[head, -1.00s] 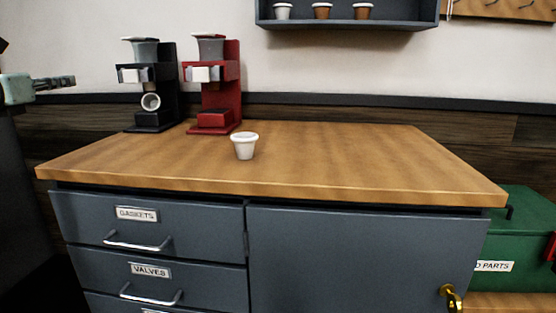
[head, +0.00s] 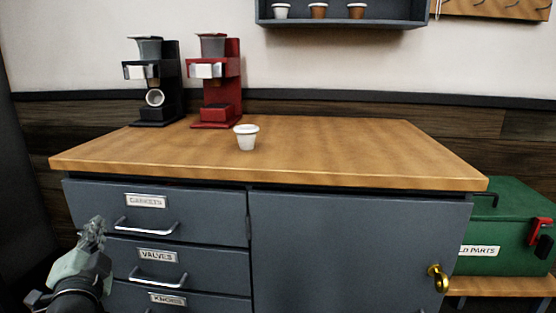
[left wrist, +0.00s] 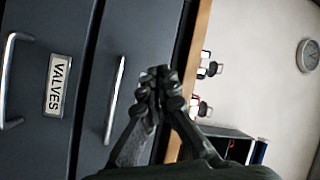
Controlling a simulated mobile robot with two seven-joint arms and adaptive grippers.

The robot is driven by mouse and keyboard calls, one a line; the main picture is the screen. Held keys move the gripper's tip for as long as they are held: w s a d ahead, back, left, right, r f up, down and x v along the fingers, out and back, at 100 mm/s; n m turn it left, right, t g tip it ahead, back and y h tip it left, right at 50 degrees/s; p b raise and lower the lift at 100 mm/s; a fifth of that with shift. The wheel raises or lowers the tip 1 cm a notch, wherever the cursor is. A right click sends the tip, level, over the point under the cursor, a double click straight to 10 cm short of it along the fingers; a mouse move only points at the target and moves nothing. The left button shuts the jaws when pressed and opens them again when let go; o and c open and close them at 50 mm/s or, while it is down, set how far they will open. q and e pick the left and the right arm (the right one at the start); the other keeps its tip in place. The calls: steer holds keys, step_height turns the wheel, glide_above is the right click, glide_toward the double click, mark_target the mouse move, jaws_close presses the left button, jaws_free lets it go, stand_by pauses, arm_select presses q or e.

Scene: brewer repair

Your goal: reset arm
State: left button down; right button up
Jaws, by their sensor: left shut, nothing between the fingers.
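My left gripper (head: 92,230) is at the lower left of the head view, in front of the left side of the drawers. It is shut and empty, its fingertips pointing up. In the left wrist view its closed fingers (left wrist: 158,82) show in front of the grey drawer fronts and the countertop edge. They appear apart from the drawer handles. My right gripper is in neither view.
A wooden-topped cabinet (head: 330,150) holds a white cup (head: 246,137), a black brewer (head: 153,85) and a red brewer (head: 216,85). Its drawers, including VALVES (head: 157,255), and its door (head: 345,250) are shut. A green box (head: 505,225) stands at the right on a low wooden surface.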

arm_select(q)
steer(key=s+d+f+n+g+h, duration=0.1)
steer(key=s+f+n+g, duration=0.1)
steer(key=s+f+g, duration=0.35)
steer(key=s+d+f+n+g, duration=0.1)
steer(key=s+f+n+g, duration=0.15)
steer(key=s+f, duration=0.6)
steer(key=s+d+f+n+g+h, duration=0.2)
steer(key=s+d+f+g+h, duration=0.35)
steer(key=s+f, duration=0.75)
step_height(320, 180, down, 10)
steer(key=d+g+y+p, duration=0.1)
steer(key=p, duration=0.3)
steer(key=shift+w+d+r+p, duration=0.25)
steer(key=shift+w+p, duration=0.05)
steer(key=shift+w, duration=0.15)
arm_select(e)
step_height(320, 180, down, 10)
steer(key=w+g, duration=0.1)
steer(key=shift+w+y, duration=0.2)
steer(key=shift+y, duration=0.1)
